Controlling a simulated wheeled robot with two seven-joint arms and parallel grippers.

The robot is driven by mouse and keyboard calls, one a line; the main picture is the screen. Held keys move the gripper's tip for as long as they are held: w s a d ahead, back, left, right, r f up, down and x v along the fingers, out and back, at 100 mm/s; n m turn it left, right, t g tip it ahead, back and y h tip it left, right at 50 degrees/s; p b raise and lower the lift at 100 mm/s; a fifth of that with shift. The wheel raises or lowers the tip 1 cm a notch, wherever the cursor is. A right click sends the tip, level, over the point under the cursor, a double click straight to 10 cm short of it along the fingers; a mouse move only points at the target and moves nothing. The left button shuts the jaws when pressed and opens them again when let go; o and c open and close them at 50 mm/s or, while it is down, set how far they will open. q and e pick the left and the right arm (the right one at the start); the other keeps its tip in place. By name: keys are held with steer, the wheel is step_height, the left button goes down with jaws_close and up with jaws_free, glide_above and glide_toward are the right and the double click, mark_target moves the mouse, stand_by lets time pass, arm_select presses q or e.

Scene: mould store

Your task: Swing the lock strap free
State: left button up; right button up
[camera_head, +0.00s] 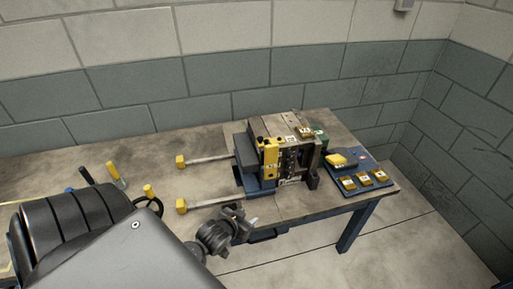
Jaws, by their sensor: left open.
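A mould (291,160) of dark and light plates stands on the table in a blue base. A yellow upright strap (270,158), which looks like the lock strap, lies against its near face and spans the plates. My left gripper (251,222) is open and empty, in front of and below the mould near the table's front edge. It appears apart from the strap. My left arm covers the lower left of the view. My right gripper is out of view.
Two rods with yellow ends (208,161) (215,204) stick out left of the mould. A blue tray (375,170) with a yellow item and several brass-coloured blocks sits on the right. Yellow-handled items stand at left. A block wall is behind.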

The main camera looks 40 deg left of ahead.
arm_select(q)
steer(key=w+a+r+t+y, duration=0.1)
steer(key=w+a+r+t, duration=0.35)
steer(key=r, duration=0.35)
steer(key=n+t+p, duration=0.1)
steer(key=t, duration=0.2)
glide_toward(259, 140)
steer(key=shift+y, duration=0.3)
steer(key=w+p, duration=0.1)
steer(key=w, duration=0.2)
steer(key=w+a, duration=0.1)
steer(key=w, duration=0.2)
steer(key=w+p, duration=0.1)
steer(key=w, duration=0.1)
steer(key=shift+w+a+r+p, duration=0.1)
steer(key=shift+w+a+p, duration=0.05)
steer(key=shift+w+p, duration=0.2)
